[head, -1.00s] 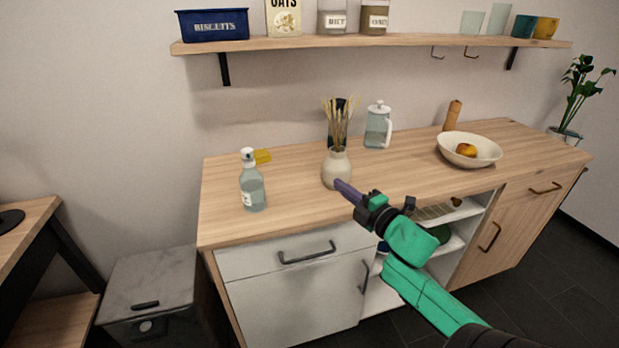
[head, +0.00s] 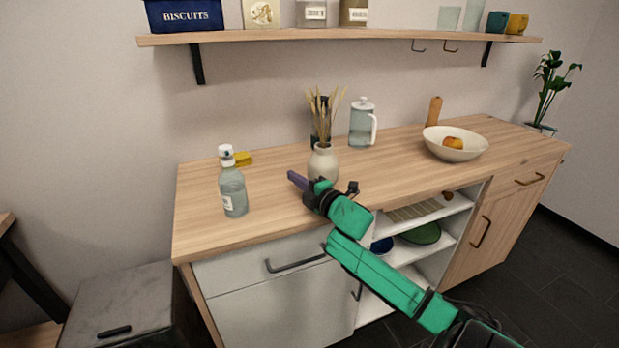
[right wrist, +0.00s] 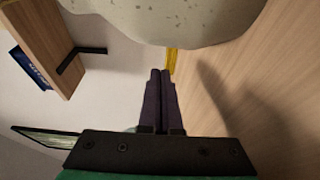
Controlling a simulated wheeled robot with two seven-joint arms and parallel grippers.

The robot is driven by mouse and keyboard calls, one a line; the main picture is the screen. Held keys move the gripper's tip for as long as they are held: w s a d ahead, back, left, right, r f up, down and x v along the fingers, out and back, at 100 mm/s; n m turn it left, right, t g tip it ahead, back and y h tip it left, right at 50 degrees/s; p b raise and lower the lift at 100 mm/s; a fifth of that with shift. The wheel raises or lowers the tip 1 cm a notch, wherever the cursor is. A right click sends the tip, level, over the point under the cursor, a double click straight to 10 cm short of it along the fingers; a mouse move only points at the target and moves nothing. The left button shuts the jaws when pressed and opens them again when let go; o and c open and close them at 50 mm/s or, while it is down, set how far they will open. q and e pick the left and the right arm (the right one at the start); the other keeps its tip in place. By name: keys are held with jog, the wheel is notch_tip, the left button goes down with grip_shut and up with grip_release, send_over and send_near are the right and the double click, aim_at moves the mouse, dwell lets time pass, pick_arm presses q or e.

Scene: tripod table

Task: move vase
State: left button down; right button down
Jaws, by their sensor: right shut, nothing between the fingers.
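The vase (head: 323,160) is a small round cream pot with dried wheat-like stems, standing upright on the wooden counter (head: 275,205). In the right wrist view its speckled body (right wrist: 165,18) fills the top, close beside the fingers. My right gripper (head: 293,178) is shut and empty, low over the counter, in front of the vase and to its left. Its fingers, pressed together, also show in the right wrist view (right wrist: 160,88). The arm covers the vase's lower front in the head view. I cannot tell whether gripper and vase touch. My left gripper is not in view.
A glass bottle (head: 232,188) stands left of the gripper, with a yellow sponge-like block (head: 243,159) behind. A glass pitcher (head: 361,124) stands behind the vase; a bowl (head: 478,147) with fruit is at right. A wall shelf (head: 350,37) hangs above. The counter between bottle and gripper is clear.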

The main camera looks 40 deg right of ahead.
aim_at(310, 176)
jog(key=shift+s+d, duration=0.3)
jog(key=shift+d, duration=0.3)
jog(key=shift+s+d, duration=0.25)
jog(key=shift+d, duration=0.35)
jog(key=shift+s+d, duration=0.3)
jog(key=shift+d, duration=0.3)
